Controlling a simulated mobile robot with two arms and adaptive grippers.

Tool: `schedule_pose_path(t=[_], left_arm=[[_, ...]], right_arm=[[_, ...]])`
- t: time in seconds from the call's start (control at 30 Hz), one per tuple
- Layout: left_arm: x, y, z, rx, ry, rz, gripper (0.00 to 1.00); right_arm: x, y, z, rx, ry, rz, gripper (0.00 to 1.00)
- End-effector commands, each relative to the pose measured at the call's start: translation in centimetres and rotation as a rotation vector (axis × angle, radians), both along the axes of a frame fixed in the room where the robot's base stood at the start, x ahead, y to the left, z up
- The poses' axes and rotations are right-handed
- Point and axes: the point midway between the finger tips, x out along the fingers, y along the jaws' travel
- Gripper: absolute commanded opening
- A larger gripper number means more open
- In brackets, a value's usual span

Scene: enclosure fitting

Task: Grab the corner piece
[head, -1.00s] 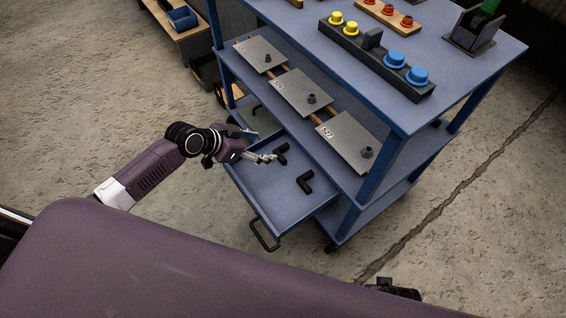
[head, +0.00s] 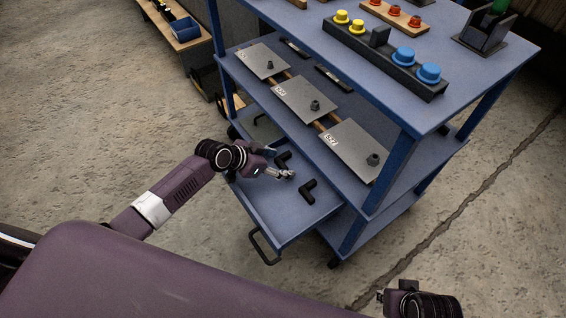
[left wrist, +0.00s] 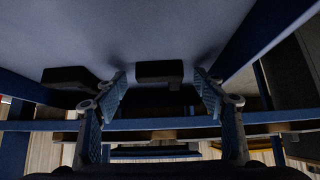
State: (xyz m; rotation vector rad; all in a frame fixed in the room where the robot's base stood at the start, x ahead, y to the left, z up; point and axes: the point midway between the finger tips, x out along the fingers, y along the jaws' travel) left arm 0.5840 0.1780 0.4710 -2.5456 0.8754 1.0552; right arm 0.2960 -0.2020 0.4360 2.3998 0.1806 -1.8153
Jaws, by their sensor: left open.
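Black L-shaped corner pieces lie in the open blue drawer (head: 262,205). One corner piece (head: 308,191) lies clear toward the front right of the drawer. Another (head: 283,160) lies farther back, close beside my left gripper (head: 285,174). My left gripper is open and empty, over the drawer. In the left wrist view its two fingers (left wrist: 160,98) stand apart, with a dark block (left wrist: 160,70) beyond the gap between them and another (left wrist: 70,77) to the left. I cannot tell from this view whether the fingers touch anything. Part of my right arm shows at bottom right; its fingertips do not show.
The cart's middle shelf (head: 397,187) is above the drawer and holds grey plates (head: 305,98) with knobs. The top shelf (head: 480,70) carries a black holder (head: 378,60) with yellow and blue caps. The drawer has a dark handle (head: 262,248) in front.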

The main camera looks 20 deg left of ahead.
Motion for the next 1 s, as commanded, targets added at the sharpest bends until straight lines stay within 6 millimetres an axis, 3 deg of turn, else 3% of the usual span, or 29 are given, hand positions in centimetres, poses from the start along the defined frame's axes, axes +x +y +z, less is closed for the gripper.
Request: schedule_pose_path(t=[0.27,0.6,1.0], left_arm=[[0.13,-0.14,-0.18,0.0,0.0,0.0,0.64],[0.12,-0.13,-0.17,-0.001,0.0,-0.001,0.27],[0.15,-0.1,0.35,-0.001,-0.001,0.0,0.26]], right_arm=[[-0.07,-0.03,0.29,-0.001,0.0,0.0,0.16],[-0.07,-0.04,0.26,-0.001,0.001,-0.001,0.16],[0.02,-0.03,0.29,0.0,-0.003,-0.001,0.16]])
